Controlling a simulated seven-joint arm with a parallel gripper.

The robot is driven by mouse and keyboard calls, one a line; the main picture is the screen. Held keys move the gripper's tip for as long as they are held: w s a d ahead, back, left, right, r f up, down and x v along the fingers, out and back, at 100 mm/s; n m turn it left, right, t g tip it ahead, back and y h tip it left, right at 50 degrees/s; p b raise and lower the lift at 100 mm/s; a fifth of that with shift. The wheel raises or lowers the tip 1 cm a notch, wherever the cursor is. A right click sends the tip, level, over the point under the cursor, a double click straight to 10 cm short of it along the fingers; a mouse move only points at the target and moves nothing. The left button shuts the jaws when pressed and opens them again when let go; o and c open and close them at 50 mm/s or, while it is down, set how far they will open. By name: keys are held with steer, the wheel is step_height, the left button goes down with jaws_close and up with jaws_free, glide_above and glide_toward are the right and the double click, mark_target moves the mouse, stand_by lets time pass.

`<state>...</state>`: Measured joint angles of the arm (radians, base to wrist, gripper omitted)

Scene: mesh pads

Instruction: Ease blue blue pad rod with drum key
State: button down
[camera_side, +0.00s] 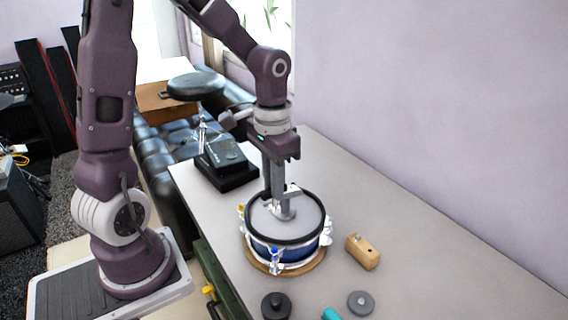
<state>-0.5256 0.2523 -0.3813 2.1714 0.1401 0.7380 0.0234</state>
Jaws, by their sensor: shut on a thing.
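A round drum pad (265,246) with a blue shell, black rim and grey mesh head stands on a wooden disc on the table. A tension rod with a blue mark (275,254) is at its front edge, and a yellow-marked rod (241,209) is at its left. My gripper (284,199) points down over the middle of the head, shut on a small silvery thing that looks like the drum key (293,188). The key is largely hidden by the fingers. It is apart from the blue-marked rod. I cannot tell whether its lower end touches the head.
A wooden block (362,251) lies right of the drum. A black knob-like piece (276,305), a teal piece (331,314) and a grey disc (360,303) lie in front. A black box-like device (226,164) stands behind left. The table's right side (440,255) is clear.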

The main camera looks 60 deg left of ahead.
mark_target(273, 208)
steer(key=f, duration=0.4)
steer(key=shift+s+d+f, duration=0.2)
steer(key=shift+s+f, duration=0.1)
steer(key=shift+f, duration=0.25)
steer(key=shift+f, duration=3.35)
steer(key=c, duration=2)
jaws_free()
steer(key=shift+f, duration=0.1)
jaws_close()
